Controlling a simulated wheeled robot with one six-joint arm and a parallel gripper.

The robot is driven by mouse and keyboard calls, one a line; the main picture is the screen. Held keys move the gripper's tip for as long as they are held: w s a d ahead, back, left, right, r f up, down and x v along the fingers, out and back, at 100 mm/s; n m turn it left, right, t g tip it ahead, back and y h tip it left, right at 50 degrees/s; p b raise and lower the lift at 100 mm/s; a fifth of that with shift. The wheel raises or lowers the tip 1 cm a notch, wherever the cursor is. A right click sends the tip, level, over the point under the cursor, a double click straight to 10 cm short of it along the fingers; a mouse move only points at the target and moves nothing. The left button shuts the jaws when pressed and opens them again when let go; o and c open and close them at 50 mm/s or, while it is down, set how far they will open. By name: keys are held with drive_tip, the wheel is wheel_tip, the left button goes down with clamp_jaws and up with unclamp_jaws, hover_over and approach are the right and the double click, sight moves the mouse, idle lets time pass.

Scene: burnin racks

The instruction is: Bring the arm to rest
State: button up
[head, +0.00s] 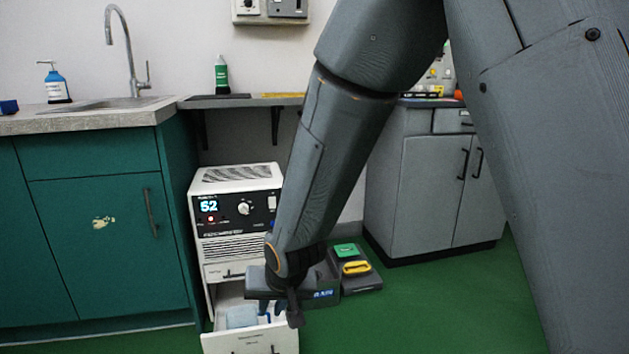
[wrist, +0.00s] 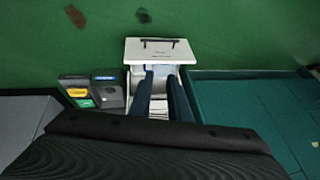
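My arm reaches down across the middle of the head view to my gripper (head: 272,311), which is above the open drawer (head: 225,344) of a white cabinet unit. In the wrist view, the two dark blue fingers of my gripper (wrist: 161,76) stand apart with a gap between them and nothing held. They point over the drawer (wrist: 142,57). A pale blue item (head: 241,317) lies in the drawer, partly hidden by my gripper. I cannot tell whether the fingertips reach below the drawer's rim.
A white instrument (head: 235,218) showing "52" stands above the drawer. A dark case (head: 362,283) with green and yellow parts sits on the right. Green cabinets (head: 95,240) stand left, grey cabinets (head: 420,190) right. The green floor (head: 440,310) is clear at right.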

drive_tip(key=s+d+r+n+g, duration=0.1)
drive_tip(key=s+d+r+g, duration=0.2)
drive_tip(key=s, duration=0.5)
drive_tip(key=s+d+r+n+h, duration=0.1)
drive_tip(key=s+d+r+n, duration=0.15)
drive_tip(key=s+r, duration=0.45)
drive_tip(key=s+d+r+n+g, duration=0.1)
drive_tip(key=s+d+r+g, duration=0.15)
drive_tip(key=s, duration=0.75)
drive_tip(key=d+r+m+h+p, duration=0.1)
drive_tip(key=d+r+m+p, duration=0.2)
drive_tip(key=d+r+p, duration=0.7)
drive_tip(key=d+r+m+h+p, duration=0.1)
drive_tip(key=d+r+m+p, duration=0.2)
drive_tip(key=d+r+p, duration=0.7)
wheel_tip(320, 180, up, 6)
drive_tip(key=t+p, duration=0.1)
drive_tip(key=p, duration=1.3)
drive_tip(key=shift+w+d, duration=0.25)
drive_tip(key=shift+d, duration=0.1)
